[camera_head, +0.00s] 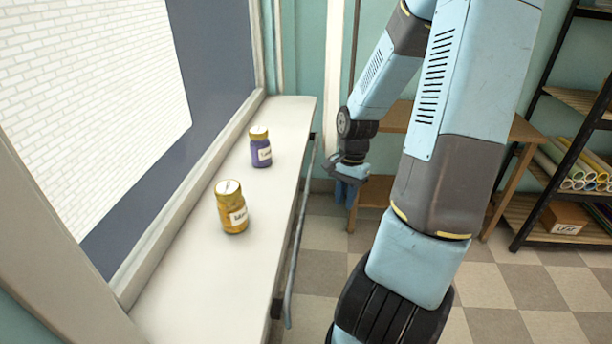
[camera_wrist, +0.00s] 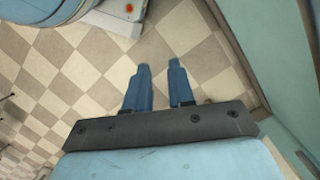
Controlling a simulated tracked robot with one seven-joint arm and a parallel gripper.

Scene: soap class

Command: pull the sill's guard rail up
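The window sill (camera_head: 190,286) runs along the left in the head view. Its guard rail (camera_head: 296,232), a thin grey bar, hangs low along the sill's right-hand edge, below the sill top. A yellow jar (camera_head: 232,208) and a purple jar (camera_head: 260,148) with a yellowish lid stand upright on the sill. My gripper (camera_head: 350,185) is to the right of the sill's far end, apart from the rail. In the wrist view my gripper (camera_wrist: 160,80) points over floor, its two blue fingers apart with nothing between them. The rail does not clearly show in the wrist view.
A wooden table (camera_head: 392,118) stands behind my arm. A dark shelf rack (camera_head: 570,110) with rolled tubes and a cardboard box (camera_head: 565,217) is at the right. Checkered floor (camera_head: 320,275) is clear between the sill and my arm.

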